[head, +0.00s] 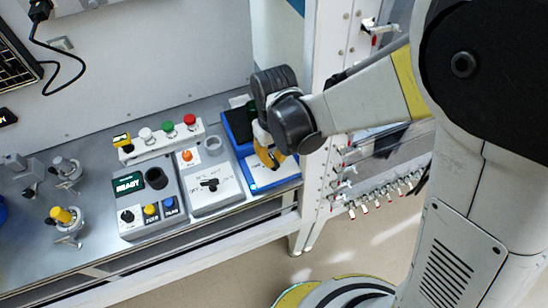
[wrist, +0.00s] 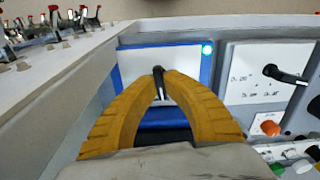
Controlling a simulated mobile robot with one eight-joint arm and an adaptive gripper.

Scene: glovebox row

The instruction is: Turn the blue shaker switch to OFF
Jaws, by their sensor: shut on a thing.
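The blue shaker (head: 237,128) stands at the right end of the bench, with a white front panel (wrist: 136,58) edged in blue. A small green lamp (wrist: 207,49) glows at that panel's corner in the wrist view. My gripper (head: 273,163) is over the shaker's front panel, and its yellow fingers (wrist: 161,88) are closed around the black switch (wrist: 158,76). The switch's handle shows between the fingertips; its lower part is hidden by them. Any labels around the switch are too faint to read. In the head view my gripper hides the switch.
Left of the shaker is a grey unit (head: 222,190) with a black knob (head: 209,185) and orange button. Further left is a unit with a READY display (head: 128,183).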

